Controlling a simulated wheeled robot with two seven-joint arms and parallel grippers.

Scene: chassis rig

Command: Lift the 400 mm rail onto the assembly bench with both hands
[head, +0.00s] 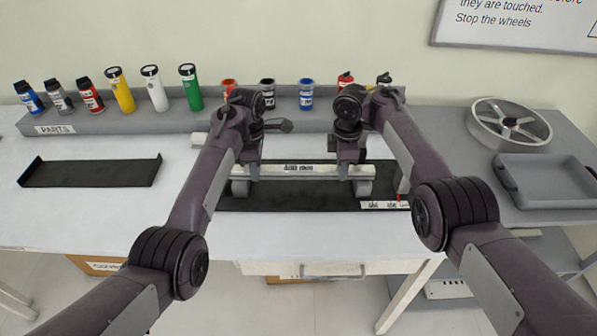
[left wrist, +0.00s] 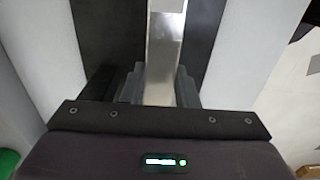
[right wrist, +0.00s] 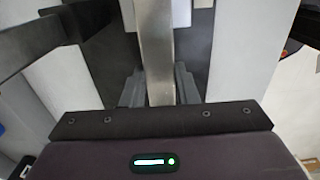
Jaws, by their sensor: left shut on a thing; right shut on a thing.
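The 400 mm rail (head: 300,169) is a pale bar with a label, level across the picture in the head view. It lies over a dark mat (head: 300,197) on the white bench (head: 90,222). My left gripper (head: 241,184) is shut on the rail near its left end. My right gripper (head: 362,184) is shut on it near its right end. The rail (left wrist: 164,55) runs between the fingers in the left wrist view, and the rail (right wrist: 153,55) does so in the right wrist view. I cannot tell how high it is above the mat.
A grey parts rack (head: 110,122) with several coloured cylinders runs along the back. A dark shallow tray (head: 90,173) lies at the left. On a grey surface at the right are a spoked wheel (head: 510,122) and a grey tray (head: 550,181). The bench's front strip is clear.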

